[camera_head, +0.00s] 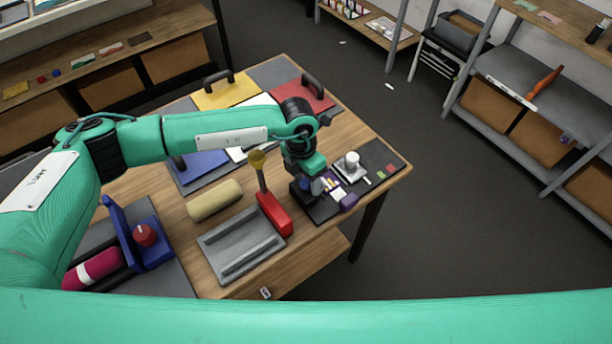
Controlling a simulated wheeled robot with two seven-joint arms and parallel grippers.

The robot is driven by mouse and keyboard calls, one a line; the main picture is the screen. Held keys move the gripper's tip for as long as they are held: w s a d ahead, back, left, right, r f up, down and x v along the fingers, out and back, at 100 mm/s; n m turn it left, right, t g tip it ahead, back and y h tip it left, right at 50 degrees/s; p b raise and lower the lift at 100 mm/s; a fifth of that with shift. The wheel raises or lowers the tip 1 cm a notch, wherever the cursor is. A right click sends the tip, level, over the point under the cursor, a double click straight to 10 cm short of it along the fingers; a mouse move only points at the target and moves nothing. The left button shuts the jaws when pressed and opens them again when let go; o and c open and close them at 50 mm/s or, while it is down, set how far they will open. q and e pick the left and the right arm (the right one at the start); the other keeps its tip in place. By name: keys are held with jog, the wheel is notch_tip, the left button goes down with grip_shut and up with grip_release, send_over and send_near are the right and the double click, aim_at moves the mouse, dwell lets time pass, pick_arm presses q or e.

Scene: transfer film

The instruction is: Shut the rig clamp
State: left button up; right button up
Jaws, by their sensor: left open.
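The rig is a grey bed (235,243) with raised bars, near the front of the wooden table. A red block (275,214) stands at its right end. My right gripper is not in view.
A tan roll (214,200) lies behind the rig. A blue stand with a red knob (144,235) and a crimson roll (93,268) are at left. Yellow (228,94), red (301,97) and blue (199,167) panels lie at the back. A white-capped item (351,160) stands right of my gripper.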

pick_arm(q)
jog(key=c, duration=1)
jog(key=shift+o, duration=0.2)
jog(key=d+g+y+b, duration=0.1)
jog(key=b, duration=0.2)
jog(key=w+g+y+b, duration=0.1)
jog(key=b, duration=0.2)
jog(key=d+g+y+b, duration=0.1)
jog(key=y+b, duration=0.1)
jog(key=b, duration=0.1)
jog(key=shift+w+d+f, duration=0.35)
jog(key=shift+w, duration=0.05)
jog(key=shift+w+d+n+g+y+b, duration=0.2)
jog(key=shift+d+n+g+y+b, duration=0.15)
jog(key=shift+y+b, duration=0.4)
jog(key=shift+w+d+g+y+b, duration=0.15)
jog(key=shift+g+y+b, duration=0.2)
jog(key=shift+g+b, duration=0.1)
jog(key=o, duration=1)
jog(key=shift+c, duration=0.2)
